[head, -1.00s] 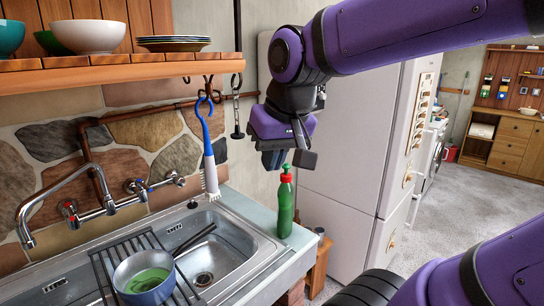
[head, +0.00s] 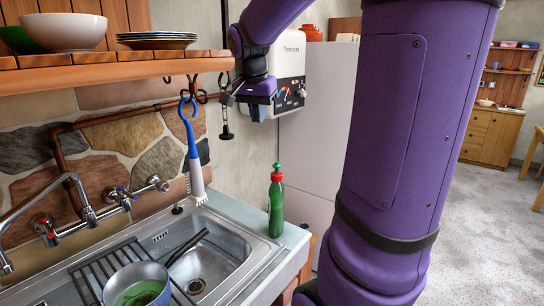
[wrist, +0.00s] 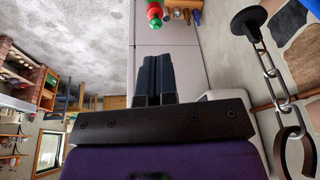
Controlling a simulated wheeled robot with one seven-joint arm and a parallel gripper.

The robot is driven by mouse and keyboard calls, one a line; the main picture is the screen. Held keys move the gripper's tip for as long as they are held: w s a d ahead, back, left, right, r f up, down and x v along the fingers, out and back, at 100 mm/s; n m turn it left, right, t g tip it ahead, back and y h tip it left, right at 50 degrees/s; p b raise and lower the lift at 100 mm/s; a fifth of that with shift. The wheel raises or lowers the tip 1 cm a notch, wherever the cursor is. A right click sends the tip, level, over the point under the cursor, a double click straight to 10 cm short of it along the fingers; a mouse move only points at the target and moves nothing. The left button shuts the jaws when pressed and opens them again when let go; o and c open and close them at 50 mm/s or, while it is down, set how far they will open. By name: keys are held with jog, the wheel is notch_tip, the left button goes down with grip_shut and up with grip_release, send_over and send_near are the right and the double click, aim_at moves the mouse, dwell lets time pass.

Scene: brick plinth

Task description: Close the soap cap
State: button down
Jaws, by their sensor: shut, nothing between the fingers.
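The green soap bottle (head: 276,212) stands upright on the counter to the right of the sink. It has a red collar with a green tip, the cap (head: 277,172), on top. I cannot tell from here whether the cap is open. My gripper (head: 258,113) is up by the wall, above the bottle in the picture and apart from it. In the wrist view my gripper's fingers (wrist: 155,76) are together and empty. The cap's red and green top (wrist: 154,14) shows past the fingertips at the top edge; most of the bottle is out of that frame.
A hanging plug on a chain (head: 226,125) and a blue-handled brush (head: 192,150) are left of my gripper. A wooden shelf (head: 130,60) with bowls and plates is at upper left. A white heater (head: 290,75) is behind the gripper.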

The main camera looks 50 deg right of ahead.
aim_at(276, 163)
jog(key=w+d+f+m+g, duration=0.1)
jog(key=w+d+m, duration=0.15)
jog(key=d, duration=0.45)
jog(key=shift+m, duration=0.25)
jog(key=x, duration=0.8)
jog(key=a+x, duration=0.1)
jog(key=x, duration=0.3)
jog(key=shift+s+f, duration=0.4)
jog(key=shift+f, duration=0.75)
jog(key=shift+f, duration=1.05)
jog(key=shift+r, duration=0.3)
jog(key=v, duration=1.3)
jog(key=shift+d+r, duration=0.35)
jog(key=shift+r, duration=0.05)
